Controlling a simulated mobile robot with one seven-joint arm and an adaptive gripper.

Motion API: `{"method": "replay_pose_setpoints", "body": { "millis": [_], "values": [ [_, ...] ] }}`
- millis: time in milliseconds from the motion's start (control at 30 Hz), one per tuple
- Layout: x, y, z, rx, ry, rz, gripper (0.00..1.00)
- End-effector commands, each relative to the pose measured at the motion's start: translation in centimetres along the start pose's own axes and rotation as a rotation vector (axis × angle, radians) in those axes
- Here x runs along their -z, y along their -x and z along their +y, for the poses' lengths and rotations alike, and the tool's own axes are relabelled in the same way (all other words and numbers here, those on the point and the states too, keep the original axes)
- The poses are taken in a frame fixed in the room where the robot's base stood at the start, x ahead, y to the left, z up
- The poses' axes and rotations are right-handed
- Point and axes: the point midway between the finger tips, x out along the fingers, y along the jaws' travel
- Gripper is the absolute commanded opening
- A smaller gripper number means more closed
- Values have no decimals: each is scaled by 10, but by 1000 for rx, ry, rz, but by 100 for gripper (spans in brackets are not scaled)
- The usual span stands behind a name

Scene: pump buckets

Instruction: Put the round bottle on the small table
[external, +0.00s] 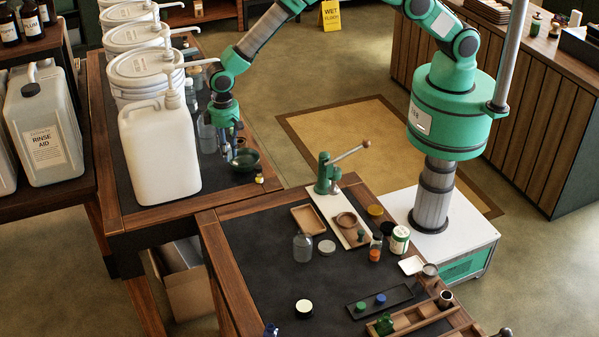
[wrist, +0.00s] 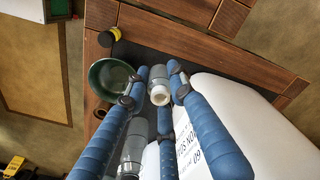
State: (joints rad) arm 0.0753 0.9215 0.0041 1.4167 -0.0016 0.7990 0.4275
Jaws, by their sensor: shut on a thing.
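My gripper (external: 228,142) is over the bucket bench at its right edge. In the wrist view my blue fingers (wrist: 161,84) are closed around a clear bottle (wrist: 158,95) with a pale top; the fingers hide part of it. Another clear bottle (external: 207,135) stands close by and also shows in the wrist view (wrist: 132,152). The front table (external: 262,275), which seems to be the small table, has a dark top. A clear, round-shouldered bottle (external: 303,247) stands on it. I cannot tell which bottle is the round one.
A green bowl (external: 245,160) sits beside my gripper, near a small yellow-and-black item (external: 259,180). A big white jug (external: 160,155) and several white buckets (external: 147,72) crowd the bucket bench (external: 125,200). A green lever press (external: 327,175), trays and jars occupy the front table; its left front is fairly clear.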

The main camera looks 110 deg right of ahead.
Motion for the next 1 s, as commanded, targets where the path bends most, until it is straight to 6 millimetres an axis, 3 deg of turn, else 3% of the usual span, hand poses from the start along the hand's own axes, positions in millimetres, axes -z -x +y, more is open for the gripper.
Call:
{"method": "replay_pose_setpoints", "body": {
  "millis": [133, 467, 700, 1000],
  "values": [
    [-4, 17, -6, 0, 4, 0, 0],
    [-54, 16, -76, 0, 28, 0, 0],
    [-120, 17, -148, 0, 56, 0, 0],
    [-212, 18, -225, 1, 87, 1, 0]
  ]
}}
